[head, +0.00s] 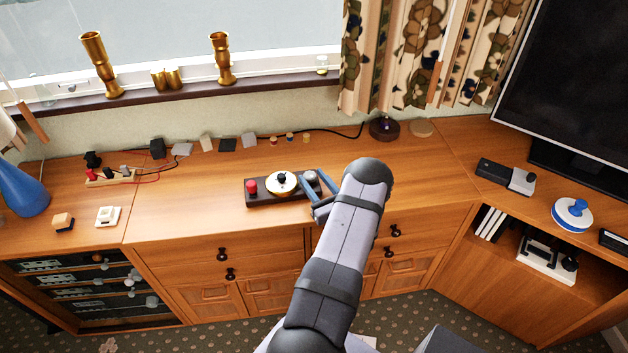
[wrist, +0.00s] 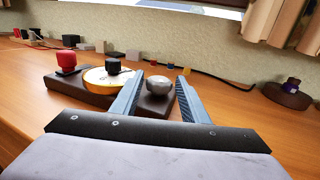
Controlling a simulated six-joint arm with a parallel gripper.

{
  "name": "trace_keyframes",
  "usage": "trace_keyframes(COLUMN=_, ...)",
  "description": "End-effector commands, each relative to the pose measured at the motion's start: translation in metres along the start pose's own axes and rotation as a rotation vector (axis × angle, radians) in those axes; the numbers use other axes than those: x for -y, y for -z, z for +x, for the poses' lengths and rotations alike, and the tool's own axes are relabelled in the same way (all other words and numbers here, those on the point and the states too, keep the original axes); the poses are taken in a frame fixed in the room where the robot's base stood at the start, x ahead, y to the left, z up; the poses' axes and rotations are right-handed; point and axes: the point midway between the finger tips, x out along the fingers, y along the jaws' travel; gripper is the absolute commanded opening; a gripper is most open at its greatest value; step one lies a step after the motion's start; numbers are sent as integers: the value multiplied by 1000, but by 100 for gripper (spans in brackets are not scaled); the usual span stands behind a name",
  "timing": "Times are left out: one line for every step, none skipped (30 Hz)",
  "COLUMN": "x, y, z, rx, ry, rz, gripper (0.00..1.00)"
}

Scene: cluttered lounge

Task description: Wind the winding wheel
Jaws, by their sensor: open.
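A dark wooden base (head: 254,199) stands on the cabinet top. It carries a pale gold wheel (head: 272,188) with a black knob (head: 281,178) on it, a red knob (head: 251,187) at its left end and a silver round knob (head: 309,175) at its right end. In the wrist view the wheel (wrist: 98,82) is left of my fingers, with its black knob (wrist: 113,66) upright. My gripper (wrist: 160,78) is open and empty at the base's right end. The silver knob (wrist: 159,86) shows between the fingers; I cannot tell whether they touch it.
Small blocks and a dark cable (head: 342,131) lie along the wall behind. A dark round object (head: 384,128) stands at the back. A blue-and-white knobbed disc (head: 572,214) sits on the right cabinet. The wooden top (head: 190,208) left of the base is clear.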

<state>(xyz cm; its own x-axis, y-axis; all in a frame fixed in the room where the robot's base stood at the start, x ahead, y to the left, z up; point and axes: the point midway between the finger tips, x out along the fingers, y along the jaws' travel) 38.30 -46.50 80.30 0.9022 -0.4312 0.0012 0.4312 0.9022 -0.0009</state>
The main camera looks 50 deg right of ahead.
Motion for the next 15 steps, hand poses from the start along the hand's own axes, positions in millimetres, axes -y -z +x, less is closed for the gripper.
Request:
trace_keyframes(x=0, y=0, z=-1, rx=-1, ry=0, rz=1, gripper=41)
trace_keyframes(x=0, y=1, z=-2, rx=-1, ry=1, rz=1, gripper=41)
trace_keyframes(x=0, y=1, z=-4, rx=-2, ry=1, rz=1, gripper=41)
trace_keyframes(x=1, y=1, z=-6, rx=-2, ry=1, rz=1, gripper=41)
trace_keyframes(x=1, y=2, z=-9, rx=-2, ry=2, rz=0, gripper=41)
trace_keyframes(x=1, y=2, z=-13, rx=-3, ry=2, rz=1, gripper=41)
trace_keyframes(x=1, y=2, z=-16, rx=-3, ry=3, rz=1, gripper=41)
trace_keyframes(x=1, y=2, z=-20, rx=-2, ry=3, rz=2, gripper=41)
trace_keyframes(x=1, y=2, z=-26, rx=-1, ry=3, rz=2, gripper=41)
trace_keyframes(x=1, y=2, z=-30, rx=-1, ry=4, rz=1, gripper=41)
trace_keyframes(x=2, y=2, z=-34, rx=-1, ry=4, rz=0, gripper=41)
trace_keyframes(x=2, y=2, z=-40, rx=-2, ry=4, rz=1, gripper=41)
trace_keyframes(x=2, y=2, z=-44, rx=-1, ry=4, rz=1, gripper=41)
trace_keyframes(x=1, y=2, z=-48, rx=-1, ry=4, rz=2, gripper=41)
trace_keyframes(x=1, y=1, z=-54, rx=0, ry=4, rz=1, gripper=41)
